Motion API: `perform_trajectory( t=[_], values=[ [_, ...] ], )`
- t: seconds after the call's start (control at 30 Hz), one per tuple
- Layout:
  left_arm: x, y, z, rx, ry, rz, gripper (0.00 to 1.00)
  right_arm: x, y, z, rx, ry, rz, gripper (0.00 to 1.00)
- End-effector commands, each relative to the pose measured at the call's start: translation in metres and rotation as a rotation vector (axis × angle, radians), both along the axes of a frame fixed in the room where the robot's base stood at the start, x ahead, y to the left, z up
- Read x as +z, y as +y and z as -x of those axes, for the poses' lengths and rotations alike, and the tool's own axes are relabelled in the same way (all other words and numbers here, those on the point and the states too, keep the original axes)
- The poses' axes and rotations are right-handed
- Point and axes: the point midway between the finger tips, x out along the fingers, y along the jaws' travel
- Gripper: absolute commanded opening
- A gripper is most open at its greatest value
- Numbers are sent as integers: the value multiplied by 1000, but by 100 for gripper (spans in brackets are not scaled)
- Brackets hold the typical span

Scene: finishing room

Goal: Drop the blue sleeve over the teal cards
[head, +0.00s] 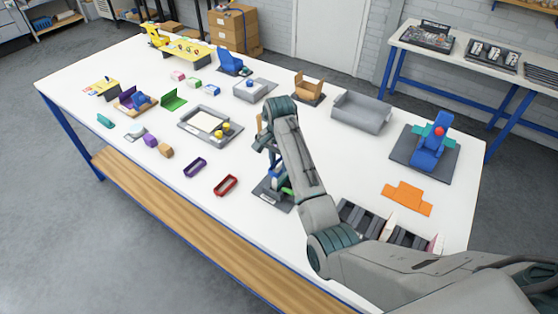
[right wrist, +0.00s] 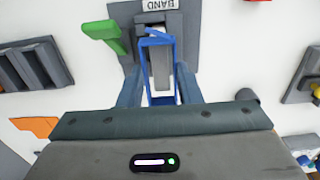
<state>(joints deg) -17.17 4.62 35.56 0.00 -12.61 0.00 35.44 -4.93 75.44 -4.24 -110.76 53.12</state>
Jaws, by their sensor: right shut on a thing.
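My right gripper (head: 271,158) points down over the dark band station (head: 270,198) near the table's front edge. In the right wrist view its two fingers (right wrist: 160,82) are shut on the blue sleeve (right wrist: 144,55), a thin rectangular loop. The sleeve's opening shows a grey and white upright part; I cannot tell whether the loop is around it or above it. The station's plate (right wrist: 186,42) carries a BAND label and a green lever (right wrist: 103,34). I cannot make out the teal cards for certain; the gripper and sleeve may hide them. My left gripper is not in view.
A red sleeve (head: 226,185) and a purple sleeve (head: 194,167) lie left of the station. Dark slotted racks (head: 362,222) stand to the right, near an orange flat piece (head: 407,197). A grey tray (head: 361,112) stands behind. Bare table lies around the two loose sleeves.

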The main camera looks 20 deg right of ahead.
Motion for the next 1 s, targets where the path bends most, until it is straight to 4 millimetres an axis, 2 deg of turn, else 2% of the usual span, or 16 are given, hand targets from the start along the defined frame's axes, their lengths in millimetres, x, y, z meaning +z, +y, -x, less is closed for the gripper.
perform_trajectory(
  t=[1.0],
  values=[
    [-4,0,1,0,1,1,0,-21,0,0,0,1,1,19]
  ],
)
